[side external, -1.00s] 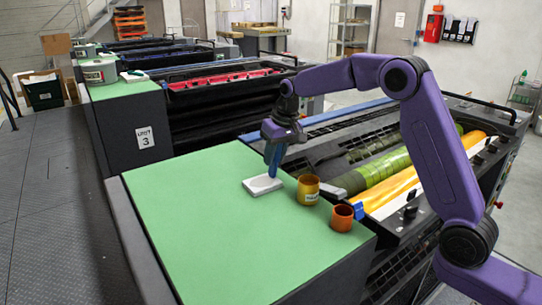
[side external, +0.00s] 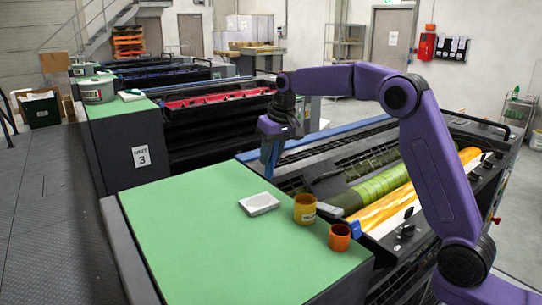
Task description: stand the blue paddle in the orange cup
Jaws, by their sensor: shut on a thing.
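My gripper (side external: 272,138) is shut on the blue paddle (side external: 269,158), which hangs roughly upright with its lower end in the air. The paddle is above and behind the pale flat block (side external: 259,204) on the green top, apart from it. The orange cup (side external: 340,237) stands upright near the right edge of the green top, to the right of and lower in the picture than my gripper. Its mouth faces up and looks empty, though its bottom is hidden. A yellow cup (side external: 305,209) with a pale label stands between the block and the orange cup.
The green top (side external: 220,245) is clear to the left and front. The press with green and yellow rollers (side external: 385,190) lies behind and right of the cups. A small blue piece (side external: 356,229) shows just behind the orange cup at the press edge.

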